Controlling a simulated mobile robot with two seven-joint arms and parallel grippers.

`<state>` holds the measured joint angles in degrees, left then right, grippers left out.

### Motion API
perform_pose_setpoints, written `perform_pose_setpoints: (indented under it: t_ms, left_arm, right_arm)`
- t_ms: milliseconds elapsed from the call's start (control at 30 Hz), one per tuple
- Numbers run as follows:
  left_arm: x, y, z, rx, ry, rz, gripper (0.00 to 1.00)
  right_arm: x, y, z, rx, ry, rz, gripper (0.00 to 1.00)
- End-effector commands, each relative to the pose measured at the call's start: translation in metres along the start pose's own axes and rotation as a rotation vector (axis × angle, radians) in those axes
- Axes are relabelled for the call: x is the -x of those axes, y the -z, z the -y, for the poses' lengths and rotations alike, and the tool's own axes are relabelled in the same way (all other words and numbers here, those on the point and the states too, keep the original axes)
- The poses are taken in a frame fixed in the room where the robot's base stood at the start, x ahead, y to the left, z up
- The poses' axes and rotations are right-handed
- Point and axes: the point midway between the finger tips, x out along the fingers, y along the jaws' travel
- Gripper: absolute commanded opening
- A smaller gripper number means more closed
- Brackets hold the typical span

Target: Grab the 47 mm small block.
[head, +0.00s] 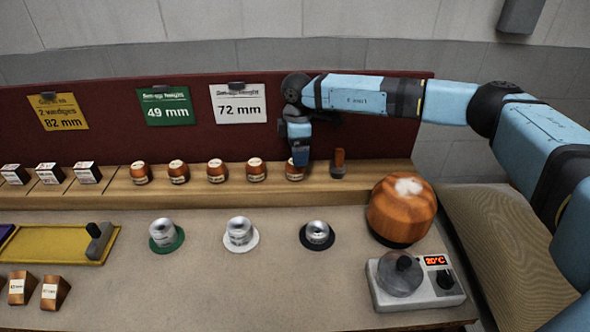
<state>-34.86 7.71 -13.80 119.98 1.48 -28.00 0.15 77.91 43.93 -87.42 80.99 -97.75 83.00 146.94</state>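A row of small rounded copper-brown blocks with pale labels stands on the wooden ledge (120,188). Their label numbers are too small to read, so I cannot tell which one is 47 mm. My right gripper (299,160) points down over the rightmost rounded block (294,173) of that row and hides part of its top. I cannot tell whether the fingers touch the block or how wide they are apart. Left of it stand the other rounded blocks, such as this one (256,171). My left gripper is not in view.
Black-and-white cubes (88,173) stand at the ledge's left. A brown upright tool (339,163) stands just right of my gripper. Silver-topped hat forms (239,234), a large wooden dome (402,210) and a heater reading 20°C (417,284) are on the bench. A dark red board (200,140) rises behind.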

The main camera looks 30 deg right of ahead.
Motion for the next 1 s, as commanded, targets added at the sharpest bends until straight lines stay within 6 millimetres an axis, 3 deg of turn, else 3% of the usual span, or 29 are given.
perform_pose_setpoints:
  t_ms: [267,533,800,1000]
  left_arm:
    - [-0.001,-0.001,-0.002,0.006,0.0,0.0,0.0]
    - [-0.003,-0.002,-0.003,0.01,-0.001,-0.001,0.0]
    - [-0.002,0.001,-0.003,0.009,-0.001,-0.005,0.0]
    - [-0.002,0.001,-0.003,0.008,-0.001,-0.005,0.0]
  right_arm:
    - [-0.017,0.002,0.002,0.001,0.0,-0.001,0.88]
    - [-0.056,0.007,0.005,0.0,0.001,-0.001,0.88]
    - [-0.061,0.007,0.005,0.001,-0.001,-0.002,0.88]
    - [-0.061,0.006,0.005,0.001,0.0,-0.002,0.42]
